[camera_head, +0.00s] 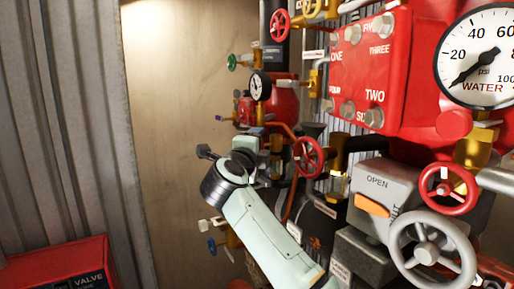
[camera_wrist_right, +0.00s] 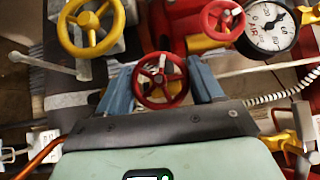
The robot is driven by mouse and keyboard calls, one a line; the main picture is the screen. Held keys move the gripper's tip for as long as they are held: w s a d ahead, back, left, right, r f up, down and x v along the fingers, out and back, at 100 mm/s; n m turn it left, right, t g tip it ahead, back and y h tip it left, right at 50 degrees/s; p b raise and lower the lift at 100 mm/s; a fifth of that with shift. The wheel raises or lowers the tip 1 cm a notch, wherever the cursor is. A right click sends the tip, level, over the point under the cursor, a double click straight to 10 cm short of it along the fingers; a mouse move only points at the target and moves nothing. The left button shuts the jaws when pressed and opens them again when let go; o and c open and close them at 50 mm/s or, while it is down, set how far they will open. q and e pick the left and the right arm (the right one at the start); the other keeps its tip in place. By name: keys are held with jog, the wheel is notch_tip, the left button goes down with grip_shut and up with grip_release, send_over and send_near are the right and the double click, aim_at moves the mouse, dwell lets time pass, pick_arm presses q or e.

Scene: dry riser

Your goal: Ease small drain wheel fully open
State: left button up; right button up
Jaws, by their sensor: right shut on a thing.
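A small red spoked handwheel (camera_wrist_right: 160,80) sits between the two blue fingers of my right gripper (camera_wrist_right: 163,88) in the right wrist view. The fingers are shut on its rim from both sides. In the head view my right gripper (camera_head: 277,152) is beside a red handwheel (camera_head: 308,157), which appears to be the same one. My wrist hides part of the pipework behind it. I cannot read a drain label on this wheel. My left gripper is not in view.
A yellow handwheel (camera_wrist_right: 91,27), another red wheel (camera_wrist_right: 222,19) and a gauge (camera_wrist_right: 269,27) are close around. In the head view a grey wheel (camera_head: 432,250), a red inlet box (camera_head: 370,75) and a water gauge (camera_head: 481,56) crowd the right. A plain panel (camera_head: 180,80) is left.

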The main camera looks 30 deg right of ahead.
jog(key=shift+r+n+g, duration=0.1)
jog(key=shift+n+g, duration=0.2)
jog(key=shift+y, duration=0.3)
jog(key=o, duration=1)
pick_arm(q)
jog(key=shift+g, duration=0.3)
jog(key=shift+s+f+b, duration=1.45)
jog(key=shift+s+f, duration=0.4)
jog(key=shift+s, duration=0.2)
pick_arm(e)
jog(key=shift+v, duration=6.65)
